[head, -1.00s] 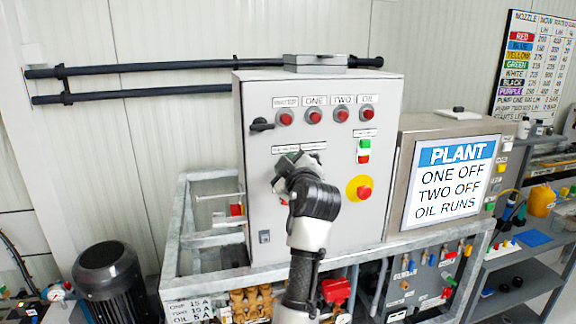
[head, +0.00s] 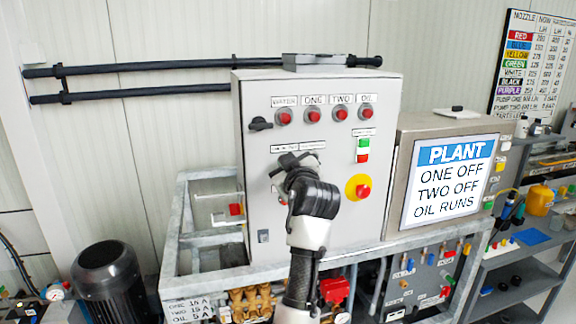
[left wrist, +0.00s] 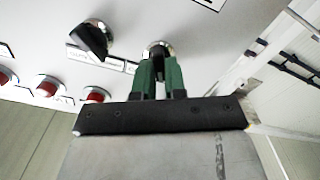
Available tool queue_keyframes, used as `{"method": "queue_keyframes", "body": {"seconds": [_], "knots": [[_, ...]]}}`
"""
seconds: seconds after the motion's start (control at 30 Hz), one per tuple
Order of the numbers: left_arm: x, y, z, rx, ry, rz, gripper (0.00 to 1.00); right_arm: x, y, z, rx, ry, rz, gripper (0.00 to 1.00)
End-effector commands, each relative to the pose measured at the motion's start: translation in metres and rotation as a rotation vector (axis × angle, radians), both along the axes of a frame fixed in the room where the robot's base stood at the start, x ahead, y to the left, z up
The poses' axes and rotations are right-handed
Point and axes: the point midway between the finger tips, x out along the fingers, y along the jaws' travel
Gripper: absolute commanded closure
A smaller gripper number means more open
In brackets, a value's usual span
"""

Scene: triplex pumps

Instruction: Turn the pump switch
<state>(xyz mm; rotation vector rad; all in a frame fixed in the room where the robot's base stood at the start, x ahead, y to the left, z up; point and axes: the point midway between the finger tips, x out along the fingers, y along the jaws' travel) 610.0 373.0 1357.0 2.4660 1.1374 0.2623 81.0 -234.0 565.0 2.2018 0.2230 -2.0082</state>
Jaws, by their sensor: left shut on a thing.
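The grey control cabinet (head: 330,225) carries two rotary switches below its row of red lamps. My left gripper (head: 284,168) is at the cabinet front and covers the switches in the head view. In the left wrist view, which is turned about upside down, its green fingers (left wrist: 158,75) are shut on one switch (left wrist: 158,48), of which mainly the metal collar shows. This is the switch on the cabinet's left. The other switch (left wrist: 90,38), with a black knob, stands free beside it. The angle of the held knob is hidden. My right gripper is not in view.
Red lamps (head: 313,115), a black handle (head: 260,123), a green and red button pair (head: 363,150) and a red stop button on yellow (head: 359,187) surround the switches. A plant sign (head: 450,180) reads "one off, two off, oil runs".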

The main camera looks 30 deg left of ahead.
Motion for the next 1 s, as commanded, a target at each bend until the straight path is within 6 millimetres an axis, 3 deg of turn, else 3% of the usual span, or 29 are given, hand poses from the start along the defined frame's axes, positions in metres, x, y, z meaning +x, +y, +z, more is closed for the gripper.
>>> {"method": "queue_keyframes", "body": {"seconds": [0.5, 1.0], "knots": [[0.001, -0.001, 0.004, 0.242, 0.276, 0.0, 1.0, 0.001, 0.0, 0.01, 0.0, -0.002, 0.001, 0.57], [0.001, -0.001, 0.004, 0.302, 0.342, 0.001, 1.0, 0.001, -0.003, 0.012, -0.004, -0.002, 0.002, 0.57]]}}
